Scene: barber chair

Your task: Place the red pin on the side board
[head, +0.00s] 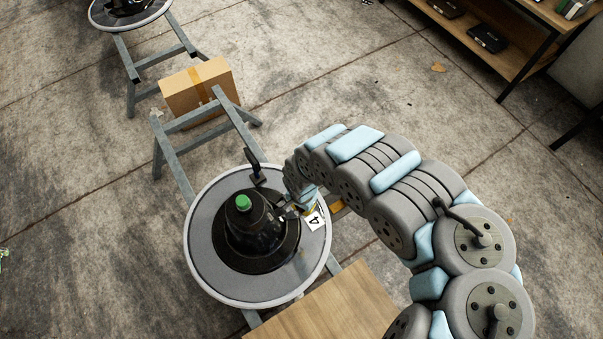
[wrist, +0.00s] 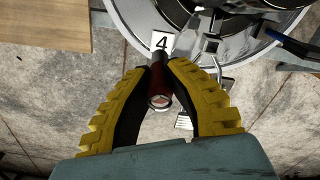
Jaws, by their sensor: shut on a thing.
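The red pin (wrist: 159,82) is dark red with a ring at its near end. In the wrist view it lies between the two yellow fingers of my gripper (wrist: 160,66), which are shut on it. Its far end is beside a white label marked 4 (wrist: 160,42), at the rim of the round chair base (wrist: 136,14). I cannot tell whether that end touches the base. In the head view the pin is hidden by my arm. The side board (head: 335,305) is bare wood next to the base; it also shows at the wrist view's upper left (wrist: 45,25).
A black cone with a green top (head: 243,204) stands on the round base. A black lever (head: 256,168) rises near my arm. A cardboard box (head: 200,88) and metal legs (head: 172,160) are behind. The visible board top is clear.

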